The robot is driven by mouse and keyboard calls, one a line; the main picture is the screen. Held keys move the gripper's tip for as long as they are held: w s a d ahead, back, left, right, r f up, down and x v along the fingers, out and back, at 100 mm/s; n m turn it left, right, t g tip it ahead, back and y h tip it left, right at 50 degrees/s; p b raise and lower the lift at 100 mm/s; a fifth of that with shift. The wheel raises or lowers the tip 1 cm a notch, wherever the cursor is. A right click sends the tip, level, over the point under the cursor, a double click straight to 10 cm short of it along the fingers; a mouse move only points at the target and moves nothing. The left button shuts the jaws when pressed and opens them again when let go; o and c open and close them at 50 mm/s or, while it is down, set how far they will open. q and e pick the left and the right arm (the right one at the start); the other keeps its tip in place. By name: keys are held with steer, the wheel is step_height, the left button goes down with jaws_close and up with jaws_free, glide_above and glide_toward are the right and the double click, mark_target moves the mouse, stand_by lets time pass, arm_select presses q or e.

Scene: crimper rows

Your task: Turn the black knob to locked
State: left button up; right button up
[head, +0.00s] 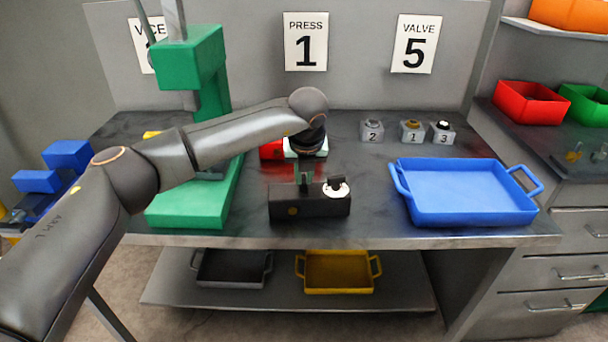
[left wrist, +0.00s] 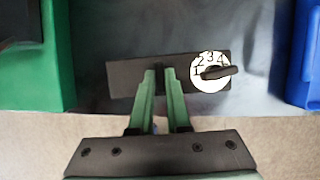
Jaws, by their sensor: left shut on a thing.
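The knob (head: 336,182) also shows in the head view. No word "locked" is readable. My left gripper (left wrist: 160,72) points down at the box, left of the dial and apart from the knob. Its green fingers are shut on a thin dark upright part of the box, mostly hidden between them.
A green press (head: 160,212) stands left of the box, and a blue tray (head: 455,217) right of it. Small numbered blocks with knobs (head: 412,131) sit behind. A red thing (head: 271,150) is partly hidden behind my wrist. Bench between box and tray is clear.

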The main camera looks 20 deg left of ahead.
arm_select(q)
jaws_close()
steer(key=shift+a+m+b, duration=0.1)
steer(key=shift+m+b, duration=0.3)
steer(key=shift+m, duration=0.2)
steer(key=shift+f+m+h+b, duration=0.1)
steer(key=shift+m+h+b, duration=0.45)
steer(key=shift+m, duration=0.55)
steer(key=shift+a+m+h, duration=0.1)
steer(key=shift+m+h, duration=0.35)
steer(key=shift+m, duration=0.45)
steer(key=shift+m+h, duration=0.4)
steer(key=shift+m, duration=0.5)
steer(key=m, duration=0.1)
steer(key=m+h, duration=0.1)
steer(key=shift+w+a+r+m, duration=0.1)
steer(key=shift+r+m, duration=0.1)
steer(key=shift+m, duration=0.1)
steer(key=m+g+h+p, duration=0.1)
steer(key=m, duration=0.2)
steer(key=shift+m+p, duration=0.4)
steer(key=shift+w+a+m+g+h+p, duration=0.1)
steer(key=shift+m+g+h+p, duration=0.2)
steer(key=shift+m, duration=0.8)
steer(key=shift+m+g+h+p, duration=0.2)
steer(key=shift+m+g+p, duration=0.15)
steer(key=shift+m, duration=0.75)
steer(key=shift+f, duration=0.1)
